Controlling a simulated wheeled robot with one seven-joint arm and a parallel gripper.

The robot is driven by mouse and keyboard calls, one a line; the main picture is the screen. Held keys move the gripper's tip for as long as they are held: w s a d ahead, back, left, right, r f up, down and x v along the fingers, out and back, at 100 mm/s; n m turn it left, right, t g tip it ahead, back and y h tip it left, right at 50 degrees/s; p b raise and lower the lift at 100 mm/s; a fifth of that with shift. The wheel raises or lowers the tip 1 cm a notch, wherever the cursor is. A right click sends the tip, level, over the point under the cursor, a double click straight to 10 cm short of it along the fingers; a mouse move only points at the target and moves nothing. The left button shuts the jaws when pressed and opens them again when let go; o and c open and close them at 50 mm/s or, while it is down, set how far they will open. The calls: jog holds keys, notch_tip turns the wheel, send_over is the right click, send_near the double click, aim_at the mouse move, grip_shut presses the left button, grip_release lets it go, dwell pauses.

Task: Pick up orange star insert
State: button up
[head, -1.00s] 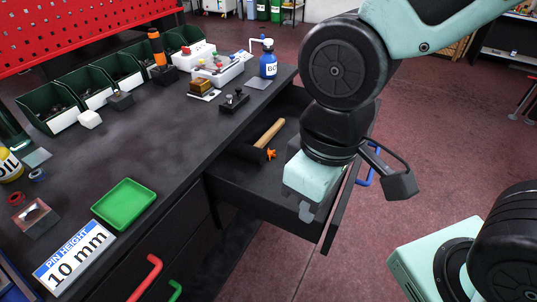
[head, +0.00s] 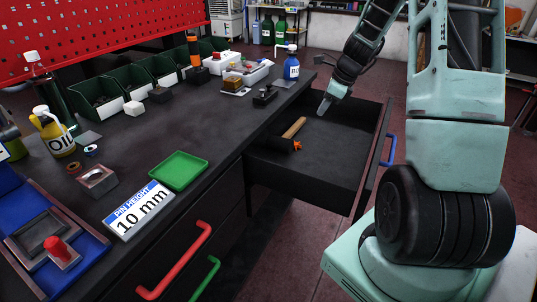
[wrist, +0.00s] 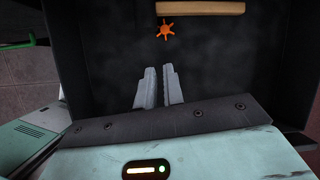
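The orange star insert (head: 298,146) lies in the open drawer (head: 335,160), beside a wooden handle. In the wrist view the star (wrist: 166,29) is near the top, just below the handle. My gripper (head: 324,108) is over the far part of the drawer in the head view, apart from the star. In the wrist view its two grey fingers (wrist: 160,70) have a narrow gap between them with nothing in it. The star is beyond the fingertips and fully visible there.
The wooden handle (head: 295,128) lies right by the star. The drawer's side walls and front, with a blue pull (head: 389,150), bound the space. Much of the drawer floor is bare. The workbench beside it holds a green tray (head: 177,171), bins and a blue bottle (head: 291,66).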

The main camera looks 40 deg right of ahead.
jog(key=d+m, duration=0.1)
send_near(303, 150)
jog(key=x, duration=0.3)
jog(key=w+x, duration=0.1)
jog(key=x, duration=0.3)
jog(key=shift+w+r, duration=0.1)
jog(key=shift+r, duration=0.2)
grip_shut()
